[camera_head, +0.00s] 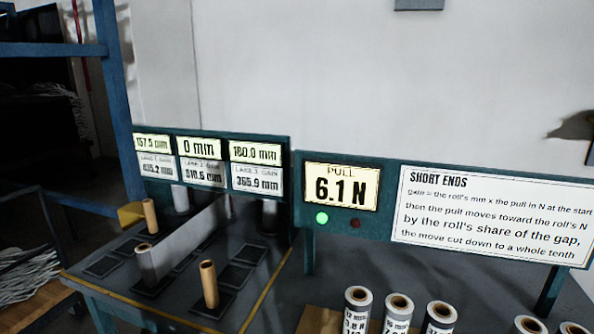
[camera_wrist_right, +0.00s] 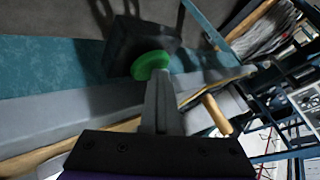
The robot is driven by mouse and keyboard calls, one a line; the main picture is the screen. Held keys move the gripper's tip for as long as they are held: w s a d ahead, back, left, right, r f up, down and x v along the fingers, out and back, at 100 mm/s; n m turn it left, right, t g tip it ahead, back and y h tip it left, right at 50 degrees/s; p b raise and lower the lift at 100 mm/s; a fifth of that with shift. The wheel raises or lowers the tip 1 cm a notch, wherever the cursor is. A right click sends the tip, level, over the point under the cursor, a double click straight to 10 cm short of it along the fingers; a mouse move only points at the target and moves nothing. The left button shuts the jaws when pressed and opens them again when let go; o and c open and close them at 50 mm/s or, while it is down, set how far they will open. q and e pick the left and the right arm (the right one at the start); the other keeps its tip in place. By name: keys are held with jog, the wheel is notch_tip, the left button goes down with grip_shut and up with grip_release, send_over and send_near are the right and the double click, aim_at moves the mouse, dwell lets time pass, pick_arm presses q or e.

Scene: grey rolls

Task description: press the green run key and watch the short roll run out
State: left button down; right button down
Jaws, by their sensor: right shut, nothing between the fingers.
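In the right wrist view the green run key (camera_wrist_right: 150,65) is a round green button on a dark box (camera_wrist_right: 140,42). My right gripper (camera_wrist_right: 159,74) is shut and empty, its fingertips at the key's edge in the picture; I cannot tell if they touch it. In the head view a tan roll (camera_head: 208,284), a grey roll (camera_head: 146,264) and another tan roll (camera_head: 150,216) stand on the lane table. I cannot tell which is the short roll. The lane displays (camera_head: 201,146) read 157.5 mm, 0 mm and 180.0 mm. The pull display (camera_head: 341,186) reads 6.1 N. Neither gripper shows in the head view.
A green lamp (camera_head: 322,218) is lit below the pull display; a red one (camera_head: 355,224) beside it is dim. Several labelled rolls (camera_head: 356,314) stand at the front right. A "SHORT ENDS" sign (camera_head: 490,216) hangs on the right. Dark empty pads (camera_head: 104,267) lie on the table.

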jog(key=shift+s+d+f, duration=0.1)
jog(key=r+p, duration=0.4)
jog(key=r, duration=0.2)
jog(key=shift+w+p, duration=0.2)
jog(key=shift+p, duration=0.15)
jog(key=s+d+r+h+p, duration=0.3)
jog(key=s+d, duration=0.5)
jog(key=s, duration=0.2)
jog(key=s+d+r+h+p, duration=0.3)
jog(key=s+d, duration=0.5)
jog(key=s, duration=0.3)
jog(key=shift+s+d+r+m+g+h, duration=0.3)
jog(key=shift+d+r+g+h, duration=0.1)
jog(key=shift+r, duration=0.15)
dwell(0.5)
